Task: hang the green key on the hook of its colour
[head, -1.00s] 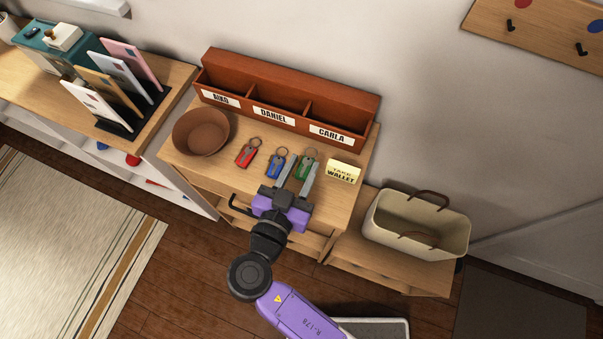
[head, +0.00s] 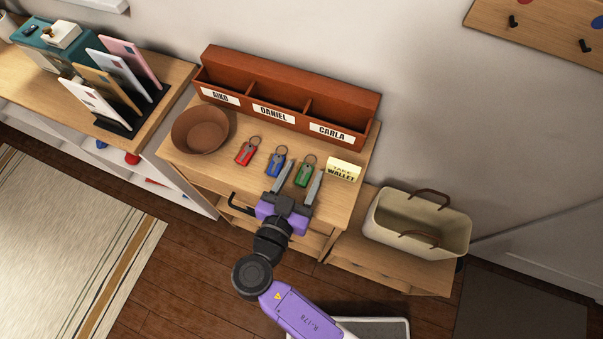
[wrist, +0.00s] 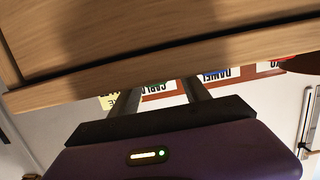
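The green key (head: 305,174) lies flat on the small wooden table, its ring toward the letter box. It is the rightmost of three keys, after the red key (head: 245,154) and the blue key (head: 275,164). My gripper (head: 304,178) is open and empty, its fingers pointing toward the green key, one on either side in the head view. I cannot tell its exact height. In the wrist view the fingers (wrist: 160,97) show below the table's front edge, which hides most of the tabletop. The hook board (head: 545,32) is cut off at the top right; only red and blue marks show.
A name-labelled box (head: 290,95) stands along the table's back. A brown bowl (head: 200,131) is left of the keys, a yellow note (head: 343,170) right of the green key. A beige basket (head: 415,222) stands on a lower bench at right.

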